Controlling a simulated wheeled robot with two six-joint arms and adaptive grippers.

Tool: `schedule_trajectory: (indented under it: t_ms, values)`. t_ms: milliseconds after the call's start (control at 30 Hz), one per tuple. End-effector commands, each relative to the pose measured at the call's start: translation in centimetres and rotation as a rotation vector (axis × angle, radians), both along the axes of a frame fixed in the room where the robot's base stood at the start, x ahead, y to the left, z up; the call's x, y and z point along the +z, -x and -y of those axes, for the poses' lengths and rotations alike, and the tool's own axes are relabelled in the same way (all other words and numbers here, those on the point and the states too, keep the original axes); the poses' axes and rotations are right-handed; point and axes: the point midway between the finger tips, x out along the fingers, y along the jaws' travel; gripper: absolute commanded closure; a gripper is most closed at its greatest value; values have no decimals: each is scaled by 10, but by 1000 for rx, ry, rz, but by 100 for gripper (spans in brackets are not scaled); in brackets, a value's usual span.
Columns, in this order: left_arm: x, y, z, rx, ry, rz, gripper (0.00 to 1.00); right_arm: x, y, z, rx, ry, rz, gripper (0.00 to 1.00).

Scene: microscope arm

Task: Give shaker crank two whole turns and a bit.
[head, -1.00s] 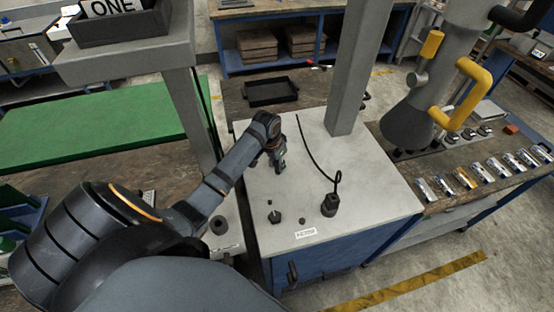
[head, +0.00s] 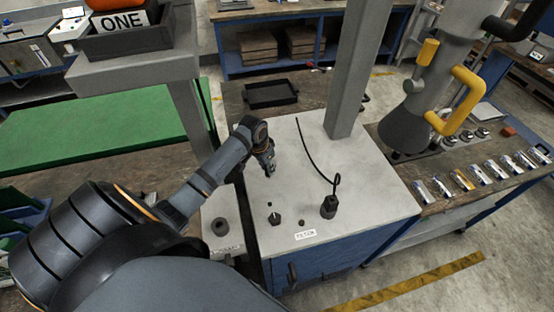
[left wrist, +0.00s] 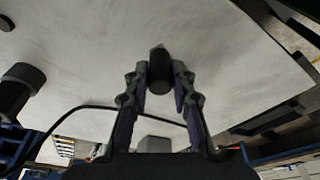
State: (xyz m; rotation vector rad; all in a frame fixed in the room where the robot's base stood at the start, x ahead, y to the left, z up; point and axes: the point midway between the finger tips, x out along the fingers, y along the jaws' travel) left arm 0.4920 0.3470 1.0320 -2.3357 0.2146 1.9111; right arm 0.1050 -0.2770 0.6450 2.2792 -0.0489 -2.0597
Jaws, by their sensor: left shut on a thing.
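My left gripper (head: 268,170) reaches over the pale grey top of the blue cabinet (head: 290,150), near its left side. In the left wrist view its two fingers close around a short dark cylindrical knob (left wrist: 158,72). I cannot tell from these frames how this knob joins the crank; the gripper hides that place in the head view. A dark peg (head: 275,218) and a black block (head: 329,206) with a cable stand nearer the front of the top. A white label (head: 305,234) lies at the front edge. My right gripper is not in view.
A grey post (head: 352,75) rises from the cabinet top. A black tray (head: 271,94) lies behind. The middle of the cabinet top is clear, apart from the cable (head: 312,160).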

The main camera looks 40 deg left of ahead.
Motion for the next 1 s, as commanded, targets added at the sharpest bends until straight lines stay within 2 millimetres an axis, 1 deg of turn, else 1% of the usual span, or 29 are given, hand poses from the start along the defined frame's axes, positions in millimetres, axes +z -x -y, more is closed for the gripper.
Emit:
schedule_trajectory:
  t_ms: [100, 133, 267, 567, 667, 1000]
  values:
    - [1, -1, -1, 1, -2, 4, 85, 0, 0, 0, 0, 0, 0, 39]
    - [1, -1, -1, 1, -2, 4, 72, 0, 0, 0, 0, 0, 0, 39]
    - [1, -1, -1, 1, -2, 3, 55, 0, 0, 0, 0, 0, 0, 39]
    - [2, -1, 0, 0, -1, 2, 55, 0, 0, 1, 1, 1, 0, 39]
    - [10, -1, 0, -1, -2, 3, 55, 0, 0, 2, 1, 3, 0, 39]
    - [51, -1, 0, -1, -2, 3, 55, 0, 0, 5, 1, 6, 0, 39]
